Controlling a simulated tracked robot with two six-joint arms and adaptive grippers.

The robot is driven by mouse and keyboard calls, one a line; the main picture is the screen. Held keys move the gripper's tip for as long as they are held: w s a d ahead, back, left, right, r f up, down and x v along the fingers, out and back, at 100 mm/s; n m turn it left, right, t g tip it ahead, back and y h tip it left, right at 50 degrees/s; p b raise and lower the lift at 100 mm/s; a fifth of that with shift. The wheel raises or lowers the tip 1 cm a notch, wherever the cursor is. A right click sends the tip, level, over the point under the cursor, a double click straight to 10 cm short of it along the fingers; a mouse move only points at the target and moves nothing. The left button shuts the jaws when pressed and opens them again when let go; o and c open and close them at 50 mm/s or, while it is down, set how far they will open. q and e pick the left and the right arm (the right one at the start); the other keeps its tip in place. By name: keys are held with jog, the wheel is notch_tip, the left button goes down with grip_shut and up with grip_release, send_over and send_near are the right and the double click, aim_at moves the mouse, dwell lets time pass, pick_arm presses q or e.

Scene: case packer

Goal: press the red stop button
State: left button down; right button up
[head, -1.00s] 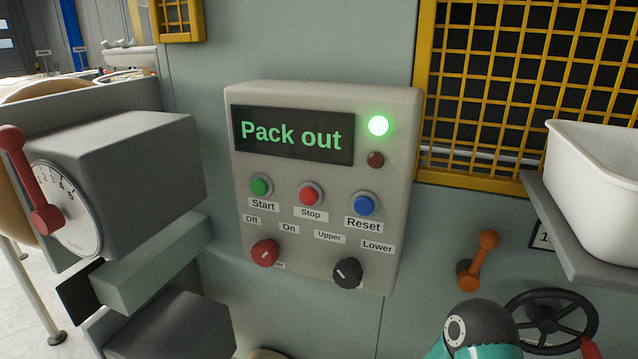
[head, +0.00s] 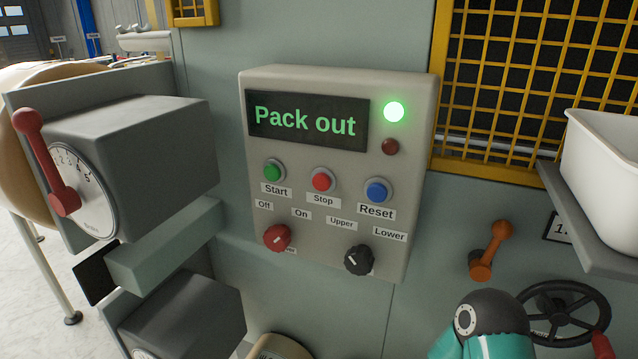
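The red stop button (head: 322,181) sits in the middle of a row on a grey control box (head: 340,265), above a "Stop" label. A green start button (head: 273,172) is to its left and a blue reset button (head: 377,191) to its right. The box's display (head: 306,121) reads "Pack out". A green lamp (head: 394,112) is lit and a dark red lamp (head: 390,147) below it is unlit. Neither gripper shows. A teal and dark grey arm part of mine is at the bottom right, away from the button.
Below the buttons are a red knob (head: 277,238) and a black knob (head: 359,260). A grey box with a red lever (head: 47,165) stands at left. An orange lever (head: 489,250), a black handwheel (head: 563,312) and a white bin (head: 605,180) are at right.

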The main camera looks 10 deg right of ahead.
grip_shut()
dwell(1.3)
